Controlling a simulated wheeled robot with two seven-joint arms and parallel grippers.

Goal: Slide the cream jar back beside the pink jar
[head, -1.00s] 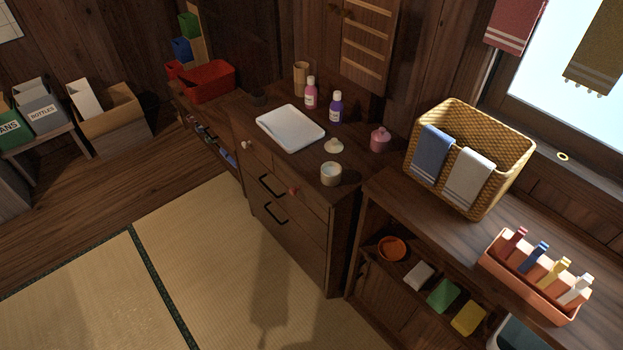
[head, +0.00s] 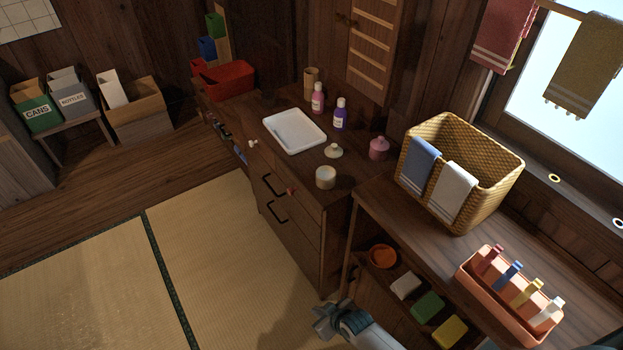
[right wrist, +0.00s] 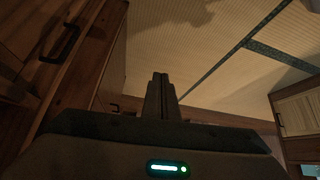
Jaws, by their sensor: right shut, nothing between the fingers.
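The cream jar (head: 326,178) stands without its lid near the front edge of the dresser top (head: 290,165). A cream lid (head: 333,151) with a knob lies just behind it. The pink jar (head: 379,148), with its lid on, stands farther back and to the right, apart from the cream jar. My right gripper (head: 322,318) is low in front of the dresser, well below the jars. It is shut and empty, and its closed fingers also show in the right wrist view (right wrist: 160,90). My left gripper is not in view.
A white tray (head: 295,131), a pink bottle (head: 318,98), a purple bottle (head: 340,114) and a wooden cup (head: 311,78) share the dresser top. A wicker basket (head: 479,168) with towels stands on the right counter. Tatami (head: 215,240) lies open in front.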

